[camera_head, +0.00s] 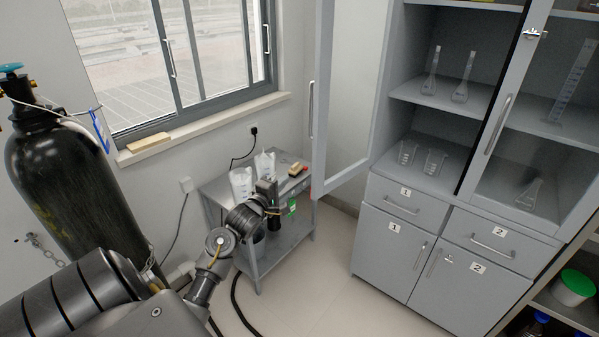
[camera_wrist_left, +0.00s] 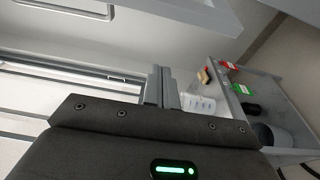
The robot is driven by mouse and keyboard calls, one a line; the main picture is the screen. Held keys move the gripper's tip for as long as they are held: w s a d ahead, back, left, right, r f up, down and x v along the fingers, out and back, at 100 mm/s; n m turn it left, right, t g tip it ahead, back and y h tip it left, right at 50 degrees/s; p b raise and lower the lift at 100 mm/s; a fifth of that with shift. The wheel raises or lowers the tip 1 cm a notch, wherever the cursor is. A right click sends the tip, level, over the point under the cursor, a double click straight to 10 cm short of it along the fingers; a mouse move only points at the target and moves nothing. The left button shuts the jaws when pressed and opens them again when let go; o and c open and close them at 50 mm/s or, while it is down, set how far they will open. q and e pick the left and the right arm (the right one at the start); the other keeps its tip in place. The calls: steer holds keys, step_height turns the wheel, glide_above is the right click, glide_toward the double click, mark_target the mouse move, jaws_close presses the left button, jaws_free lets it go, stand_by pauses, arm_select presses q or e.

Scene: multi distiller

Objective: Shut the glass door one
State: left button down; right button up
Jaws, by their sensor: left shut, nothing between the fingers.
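Glass door one (camera_head: 322,130) is the grey-framed left door of the cabinet. It stands swung wide open, out from the cabinet front, with a vertical handle (camera_head: 311,110) on its free edge. My left gripper (camera_head: 268,187) is shut and empty. It is in front of the small side table, left of the door and apart from it in the head view. In the left wrist view its fingers (camera_wrist_left: 161,86) are together with nothing between them. A grey panel edge and a handle cross the top of that view. My right gripper is not in view.
The cabinet (camera_head: 430,133) holds glassware on its shelves. Its right glass door (camera_head: 500,130) looks shut. The small side table (camera_head: 255,245) carries bottles and small items. A black gas cylinder (camera_head: 70,165) stands at left. The floor (camera_head: 320,285) before the cabinet is clear.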

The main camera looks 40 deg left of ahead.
arm_select(q)
steer(key=w+d+p, duration=0.2)
steer(key=w+p, duration=0.1)
steer(key=w, duration=0.6)
stand_by(0.4)
